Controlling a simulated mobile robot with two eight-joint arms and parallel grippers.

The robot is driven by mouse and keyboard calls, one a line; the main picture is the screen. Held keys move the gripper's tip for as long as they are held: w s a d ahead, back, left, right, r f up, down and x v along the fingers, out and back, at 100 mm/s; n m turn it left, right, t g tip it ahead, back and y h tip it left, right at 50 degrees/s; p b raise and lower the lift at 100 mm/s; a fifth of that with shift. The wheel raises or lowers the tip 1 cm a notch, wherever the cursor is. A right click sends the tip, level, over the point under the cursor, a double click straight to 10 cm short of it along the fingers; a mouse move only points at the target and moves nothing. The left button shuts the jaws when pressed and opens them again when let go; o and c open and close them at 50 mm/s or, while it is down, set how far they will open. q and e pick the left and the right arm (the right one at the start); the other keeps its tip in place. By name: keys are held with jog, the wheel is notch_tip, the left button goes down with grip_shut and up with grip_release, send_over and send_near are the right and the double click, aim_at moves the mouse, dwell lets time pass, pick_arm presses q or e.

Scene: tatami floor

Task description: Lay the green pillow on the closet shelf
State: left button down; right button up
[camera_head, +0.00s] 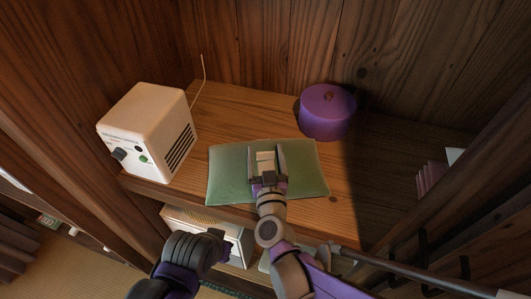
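The green pillow (222,175) lies flat on the wooden closet shelf (240,112), near its front edge. My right gripper (266,153) is over the middle of the pillow, with its two fingers spread apart and pointing toward the back of the closet. A pale piece shows between the fingers; I cannot tell what it is. The fingers look open, and whether they touch the pillow is unclear. My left arm comes in at the bottom, below the shelf edge. Its dark end (222,238) is in front of a pale box, and its finger state is unclear.
A white box-shaped device (147,132) with a knob and vents stands left of the pillow. A round purple lidded container (327,112) stands behind it to the right. A pale box (205,225) sits below the shelf. The shelf's right side is shadowed, with pink items (430,182) beyond.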

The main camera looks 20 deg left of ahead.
jog(key=shift+o, duration=0.3)
jog(key=shift+s+r, duration=0.1)
jog(key=shift+r, duration=0.15)
jog(key=v, duration=1.2)
